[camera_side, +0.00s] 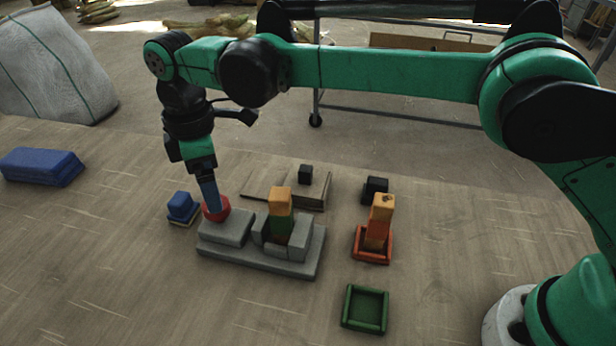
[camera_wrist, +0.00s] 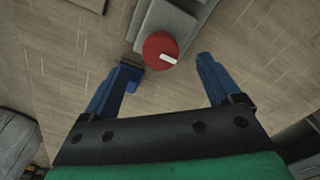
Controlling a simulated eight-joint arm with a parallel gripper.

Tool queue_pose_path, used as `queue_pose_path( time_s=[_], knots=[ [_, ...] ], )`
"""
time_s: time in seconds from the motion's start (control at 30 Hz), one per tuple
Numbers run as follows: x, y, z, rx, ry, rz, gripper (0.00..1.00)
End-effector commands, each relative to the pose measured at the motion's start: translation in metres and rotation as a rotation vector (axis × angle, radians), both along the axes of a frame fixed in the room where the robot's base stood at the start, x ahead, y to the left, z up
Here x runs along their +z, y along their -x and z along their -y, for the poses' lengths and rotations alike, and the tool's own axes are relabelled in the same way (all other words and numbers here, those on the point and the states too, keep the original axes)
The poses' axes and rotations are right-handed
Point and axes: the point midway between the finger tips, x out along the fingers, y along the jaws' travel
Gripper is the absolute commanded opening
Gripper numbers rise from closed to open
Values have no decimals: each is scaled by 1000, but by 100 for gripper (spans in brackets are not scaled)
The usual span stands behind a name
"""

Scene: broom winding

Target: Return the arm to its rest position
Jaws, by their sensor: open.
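My gripper (camera_side: 211,197) is low over the table beside the left end of a grey fixture (camera_side: 265,263). It is close to a red round knob (camera_side: 222,208) at that end; from the side I cannot tell whether they touch. In the wrist view my gripper (camera_wrist: 165,82) has its two blue fingers spread wide, with nothing between the tips. The red knob, with a white mark, shows in the wrist view (camera_wrist: 158,47) just ahead of the fingertips.
A red tray (camera_side: 374,258) holds orange blocks (camera_side: 382,207). An empty green tray (camera_side: 365,309) lies in front. A small blue block (camera_side: 181,205) and a larger blue block (camera_side: 42,167) lie left. Black blocks (camera_side: 376,187) stand behind. The front left table is clear.

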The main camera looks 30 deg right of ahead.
Motion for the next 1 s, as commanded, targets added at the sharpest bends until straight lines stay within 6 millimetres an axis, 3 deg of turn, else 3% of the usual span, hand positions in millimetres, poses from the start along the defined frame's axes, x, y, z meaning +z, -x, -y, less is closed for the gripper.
queue_pose_path(
  time_s=[0.17,0.57,0.67,0.8,1.0],
  knots=[
    [15,0,0,0,0,0,84],
    [21,-1,7,-30,-7,10,84],
    [35,-5,26,-114,-28,39,84],
    [61,-4,71,-319,-81,110,84],
    [83,19,143,-641,-172,223,84]
  ],
)
